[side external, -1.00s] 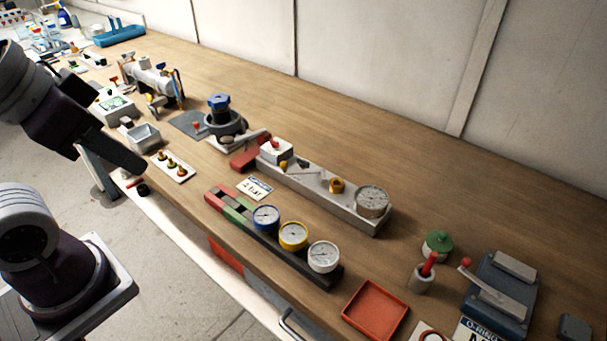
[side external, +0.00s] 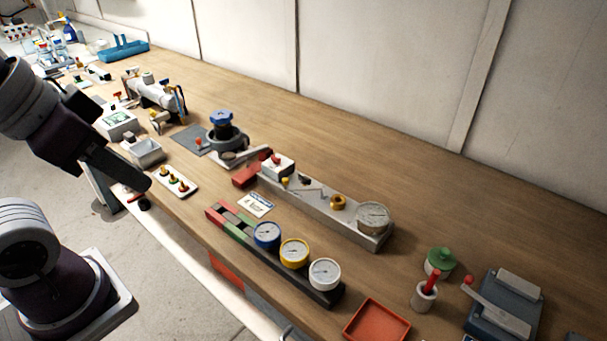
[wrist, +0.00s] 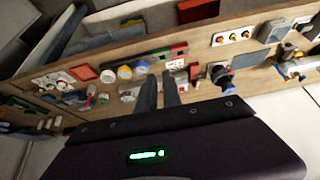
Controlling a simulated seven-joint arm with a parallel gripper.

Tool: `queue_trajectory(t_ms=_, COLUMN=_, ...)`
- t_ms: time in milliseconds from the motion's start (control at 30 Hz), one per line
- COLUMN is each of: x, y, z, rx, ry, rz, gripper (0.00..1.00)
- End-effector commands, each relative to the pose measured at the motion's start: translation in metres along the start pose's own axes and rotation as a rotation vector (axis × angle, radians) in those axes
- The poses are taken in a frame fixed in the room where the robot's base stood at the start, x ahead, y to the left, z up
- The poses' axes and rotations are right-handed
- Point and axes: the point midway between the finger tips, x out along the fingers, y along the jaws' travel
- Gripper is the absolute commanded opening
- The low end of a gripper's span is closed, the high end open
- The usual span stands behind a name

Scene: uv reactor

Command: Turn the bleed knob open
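The white reactor-like cylinder (side external: 157,92), with small coloured handles at its ends, lies on the bench at the back left. Small yellow parts (side external: 157,119) sit in front of it. A grey metal block (side external: 313,203) in the middle carries a brass knob (side external: 338,201), a red-topped part and a gauge (side external: 373,217). I cannot tell which small knob is the bleed knob. My gripper (wrist: 160,78) is high over the bench's front edge, its two dark fingers apart with nothing between them.
A white plate with several small knobs (side external: 174,181) lies near my gripper. A blue-topped pot (side external: 225,130), a rack with three gauges (side external: 294,252) and a red tray (side external: 377,322) also stand on the bench. The back right of the bench is clear.

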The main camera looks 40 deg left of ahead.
Motion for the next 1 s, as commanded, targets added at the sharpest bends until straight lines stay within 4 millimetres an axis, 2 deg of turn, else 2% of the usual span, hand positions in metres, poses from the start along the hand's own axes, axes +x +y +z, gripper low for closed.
queue_trajectory(t_ms=33, x=0.000, y=0.000, z=-0.008, rx=0.030, ry=-0.012, rz=-0.006, gripper=0.22)
queue_trajectory(t_ms=67, x=0.000, y=-0.001, z=-0.016, rx=0.070, ry=-0.026, rz=-0.011, gripper=0.28)
queue_trajectory(t_ms=167, x=0.007, y=0.000, z=-0.063, rx=0.304, ry=-0.107, rz=-0.026, gripper=0.30)
queue_trajectory(t_ms=200, x=0.016, y=0.002, z=-0.087, rx=0.429, ry=-0.149, rz=-0.022, gripper=0.30)
queue_trajectory(t_ms=267, x=0.035, y=0.005, z=-0.122, rx=0.616, ry=-0.210, rz=-0.001, gripper=0.30)
queue_trajectory(t_ms=300, x=0.052, y=0.008, z=-0.143, rx=0.737, ry=-0.246, rz=0.023, gripper=0.30)
queue_trajectory(t_ms=367, x=0.082, y=0.012, z=-0.171, rx=0.914, ry=-0.296, rz=0.073, gripper=0.30)
queue_trajectory(t_ms=400, x=0.104, y=0.015, z=-0.187, rx=1.025, ry=-0.323, rz=0.113, gripper=0.30)
queue_trajectory(t_ms=500, x=0.162, y=0.021, z=-0.214, rx=1.259, ry=-0.366, rz=0.222, gripper=0.30)
queue_trajectory(t_ms=600, x=0.207, y=0.025, z=-0.226, rx=1.415, ry=-0.381, rz=0.316, gripper=0.30)
queue_trajectory(t_ms=700, x=0.234, y=0.026, z=-0.230, rx=1.500, ry=-0.382, rz=0.370, gripper=0.30)
queue_trajectory(t_ms=833, x=0.251, y=0.027, z=-0.226, rx=1.531, ry=-0.381, rz=0.391, gripper=0.30)
queue_trajectory(t_ms=1000, x=0.280, y=0.027, z=-0.210, rx=1.529, ry=-0.383, rz=0.390, gripper=0.30)
